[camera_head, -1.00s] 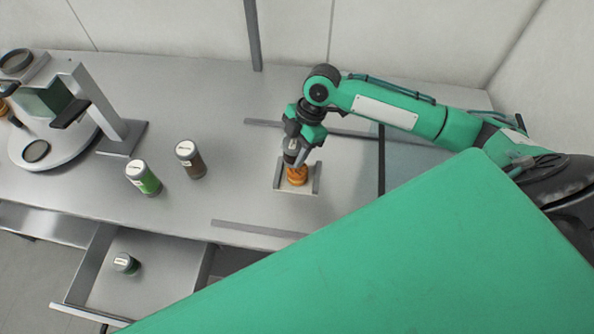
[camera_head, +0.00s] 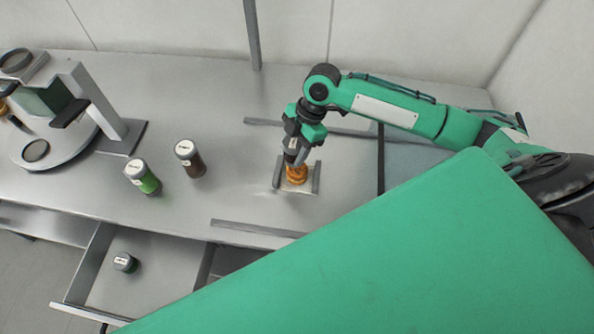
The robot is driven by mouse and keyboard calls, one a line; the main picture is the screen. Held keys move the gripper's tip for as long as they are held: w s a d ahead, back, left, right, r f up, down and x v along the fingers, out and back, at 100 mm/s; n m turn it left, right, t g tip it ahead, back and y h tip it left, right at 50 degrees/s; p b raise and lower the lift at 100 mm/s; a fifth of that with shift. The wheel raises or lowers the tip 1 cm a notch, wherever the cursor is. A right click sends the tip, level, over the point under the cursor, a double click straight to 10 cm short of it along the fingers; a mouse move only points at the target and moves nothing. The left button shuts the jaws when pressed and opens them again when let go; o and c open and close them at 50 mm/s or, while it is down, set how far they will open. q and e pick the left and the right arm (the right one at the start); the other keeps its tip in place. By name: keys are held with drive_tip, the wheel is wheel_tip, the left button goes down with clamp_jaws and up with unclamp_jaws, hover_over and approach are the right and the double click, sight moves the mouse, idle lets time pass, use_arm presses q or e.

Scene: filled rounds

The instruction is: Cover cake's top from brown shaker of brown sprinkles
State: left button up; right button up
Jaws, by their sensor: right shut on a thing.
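The cake (camera_head: 297,175), small, round and orange-brown, sits on a small light holder (camera_head: 316,184) with grey side walls, right of the table's middle. My right gripper (camera_head: 295,162) comes down from above and is shut on the cake; its fingertips are small and partly hidden. The brown shaker (camera_head: 191,163), with a white-labelled top, stands upright on the table to the left of the cake, apart from the gripper. The cake's top is mostly hidden by the gripper, so I cannot tell if sprinkles are on it. My left gripper is not in view.
A green shaker (camera_head: 143,179) stands left of the brown one. Another green-banded shaker (camera_head: 125,263) is in the open drawer (camera_head: 160,274). A grey stand (camera_head: 100,105) over a round turntable (camera_head: 62,150) fills the far left. Low grey rails (camera_head: 257,229) lie on the table (camera_head: 230,110).

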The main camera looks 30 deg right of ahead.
sight(291, 143)
drive_tip(key=shift+r, duration=0.1)
drive_tip(key=shift+r+p, duration=2.45)
drive_tip(key=shift+p, duration=0.05)
drive_tip(key=shift+f, duration=0.1)
